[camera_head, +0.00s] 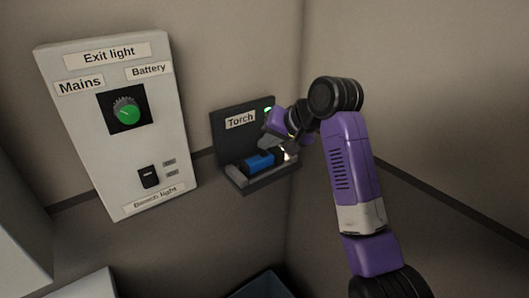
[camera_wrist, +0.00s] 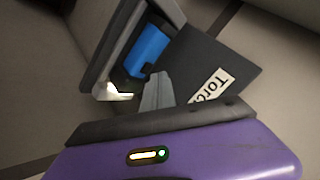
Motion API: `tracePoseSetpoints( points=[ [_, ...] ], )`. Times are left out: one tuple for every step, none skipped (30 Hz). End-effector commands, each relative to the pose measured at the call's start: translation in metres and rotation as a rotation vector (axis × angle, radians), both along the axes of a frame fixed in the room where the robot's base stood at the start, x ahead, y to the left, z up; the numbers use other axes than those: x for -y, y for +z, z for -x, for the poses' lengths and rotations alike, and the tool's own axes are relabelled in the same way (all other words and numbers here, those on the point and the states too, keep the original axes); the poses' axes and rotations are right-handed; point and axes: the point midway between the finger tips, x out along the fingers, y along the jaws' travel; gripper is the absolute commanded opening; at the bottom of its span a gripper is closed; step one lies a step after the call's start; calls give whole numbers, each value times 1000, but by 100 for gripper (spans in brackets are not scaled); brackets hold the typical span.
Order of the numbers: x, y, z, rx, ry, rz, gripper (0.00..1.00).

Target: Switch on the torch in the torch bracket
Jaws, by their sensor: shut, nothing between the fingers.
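The dark torch bracket (camera_head: 222,128) is on the wall with a "Torch" label; it also shows in the wrist view (camera_wrist: 235,65). The blue torch (camera_head: 257,161) lies on its ledge; its blue body shows in the wrist view (camera_wrist: 148,50). A bright white glow shows at the torch's head end in both views. A small green light shows at the bracket's upper right. My gripper (camera_head: 287,146) is shut and empty, close to the torch. In the wrist view its fingertips (camera_wrist: 158,76) lie beside the torch's dark part; I cannot tell whether they touch.
A white panel (camera_head: 80,125) hangs left of the bracket. It carries a green knob (camera_head: 127,113) under "Exit light" and a dark switch (camera_head: 148,177) above "Bench light". A wall corner is close to the bracket's right. A blue-edged container (camera_head: 262,284) is below.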

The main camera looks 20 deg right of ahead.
Motion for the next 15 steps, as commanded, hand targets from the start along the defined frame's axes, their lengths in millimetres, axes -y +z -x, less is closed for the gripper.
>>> tracePoseSetpoints(
  points=[
    [0, 4, 0, 0, 0, 0, 0],
    [0, 6, 0, 0, 0, 0, 0],
    [0, 10, 0, 0, 0, 0, 0],
    [0, 12, 0, 1, -1, 0, 0],
    [0, 16, 0, 1, -1, 0, 0],
    [0, 20, 0, 1, -1, 0, 0],
    [0, 23, 0, 1, -1, 0, 0],
    [0, 25, 0, 0, 1, 1, 0],
    [0, 29, 0, 0, 0, 0, 0],
    [0, 32, 0, 0, 0, 0, 0],
    [0, 34, 0, 0, 0, 0, 0],
    [0, 38, 0, 1, -1, 0, 0],
    [0, 41, 0, 0, 0, 0, 0],
    [0, 43, 0, 1, -1, 0, 0],
    [0, 47, 0, 1, -1, 0, 0]
  ],
)
